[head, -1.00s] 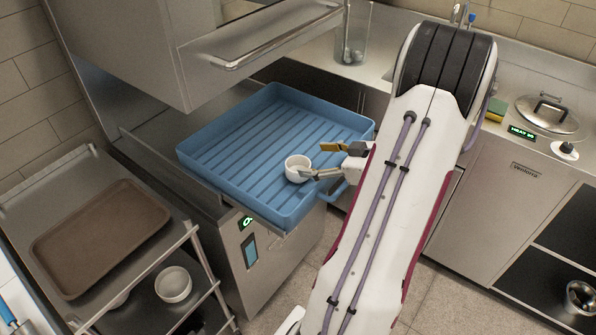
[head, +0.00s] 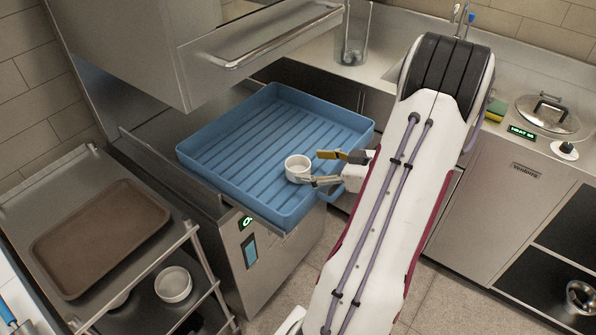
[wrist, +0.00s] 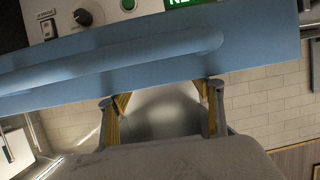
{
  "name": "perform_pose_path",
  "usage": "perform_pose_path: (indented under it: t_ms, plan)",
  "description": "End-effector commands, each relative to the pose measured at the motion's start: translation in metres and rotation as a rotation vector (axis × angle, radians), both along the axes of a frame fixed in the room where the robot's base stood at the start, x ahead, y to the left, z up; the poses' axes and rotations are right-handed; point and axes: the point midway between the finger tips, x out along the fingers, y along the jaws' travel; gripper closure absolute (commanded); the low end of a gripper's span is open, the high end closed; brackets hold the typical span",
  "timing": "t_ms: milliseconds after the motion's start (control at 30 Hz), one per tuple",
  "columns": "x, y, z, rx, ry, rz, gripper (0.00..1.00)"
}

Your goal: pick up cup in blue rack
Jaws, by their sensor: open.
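The white cup (head: 294,172) stands upright in the blue rack (head: 215,152), near its right front edge. My gripper (head: 310,166) reaches in from the right over the rack's edge and is open. One finger with a yellow pad lies to the right of the cup. The other, grey finger passes by the cup's lower right side; I cannot tell whether it touches. In the wrist view my gripper (wrist: 160,95) shows two spread fingers with yellow pads. A blurred pale shape lies between them; I cannot tell whether it is the cup.
A steel hood with a handle (head: 262,48) hangs above the rack's back. A cart at the left holds a brown tray (head: 100,238) and, lower down, a white bowl (head: 173,284). A lidded pot (head: 547,112) is at the right. The rest of the rack floor is clear.

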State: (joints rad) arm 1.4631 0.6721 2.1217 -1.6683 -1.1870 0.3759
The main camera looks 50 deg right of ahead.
Motion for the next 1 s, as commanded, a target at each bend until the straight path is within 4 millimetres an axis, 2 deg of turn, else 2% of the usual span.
perform_pose_path:
  t_ms: [467,1000]
  plan:
    - [0.005,0.000,-0.002,0.000,0.000,-0.001,0.34]
    - [0.048,0.006,-0.017,0.000,0.001,0.000,0.34]
